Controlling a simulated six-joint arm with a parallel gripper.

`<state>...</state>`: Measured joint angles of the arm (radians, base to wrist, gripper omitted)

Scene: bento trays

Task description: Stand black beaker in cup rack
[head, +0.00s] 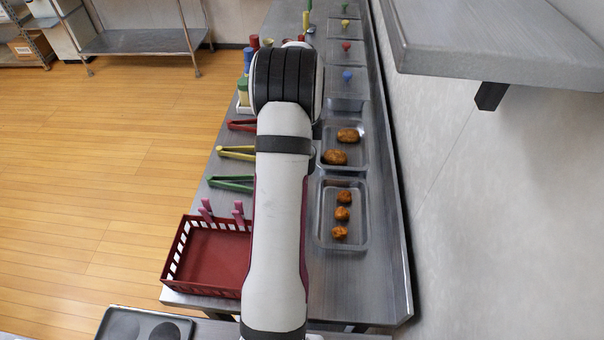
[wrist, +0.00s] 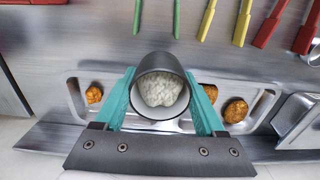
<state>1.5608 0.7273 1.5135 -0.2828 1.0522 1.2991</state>
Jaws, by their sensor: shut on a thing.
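In the wrist view my gripper (wrist: 161,92) has its two teal fingers closed on the sides of a black beaker (wrist: 159,62). The beaker's open mouth faces the camera, and a white, lumpy filling shows inside it. In the head view my own arm hides the gripper and the beaker.
A red basket (head: 172,262) with pink clips stands at the counter's front left. Red, yellow and green tongs (head: 230,184) lie behind it. Metal trays (head: 324,228) with fried pieces line the right side by the wall. Coloured containers (head: 243,92) stand farther back. A shelf overhangs at upper right.

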